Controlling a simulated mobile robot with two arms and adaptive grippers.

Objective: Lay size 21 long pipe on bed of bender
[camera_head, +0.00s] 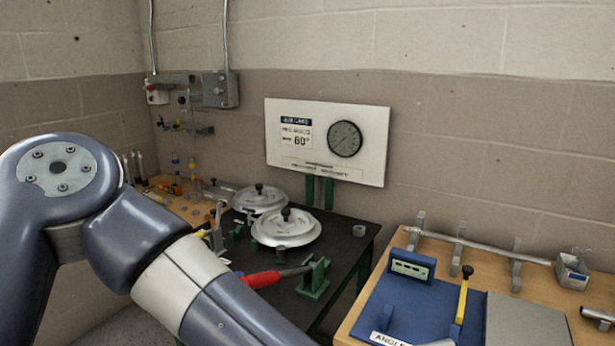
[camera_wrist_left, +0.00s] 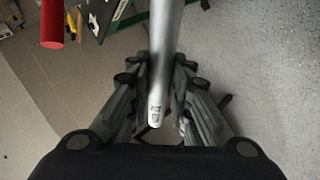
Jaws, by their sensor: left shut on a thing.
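My left gripper (camera_wrist_left: 162,68) is shut on a silver pipe (camera_wrist_left: 160,45) in the left wrist view. The pipe runs away from the fingers toward the top of the picture, and its near end carries a small dark marking too blurred to read. In the head view my left arm crosses the lower left, and its gripper and the pipe are out of sight. The bender appears to be the device on the black table (camera_head: 345,240), with a front silver disc (camera_head: 285,230), a rear silver disc (camera_head: 258,200) and a green bracket (camera_head: 314,280). My right gripper is not in view.
A red handle (camera_head: 262,279) lies near the green bracket; a red cylinder (camera_wrist_left: 52,22) shows in the wrist view. A wooden bench (camera_head: 440,244) at right holds a blue angle device (camera_head: 400,305) and a rod on grey supports (camera_head: 480,246). A gauge board (camera_head: 328,140) is behind.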

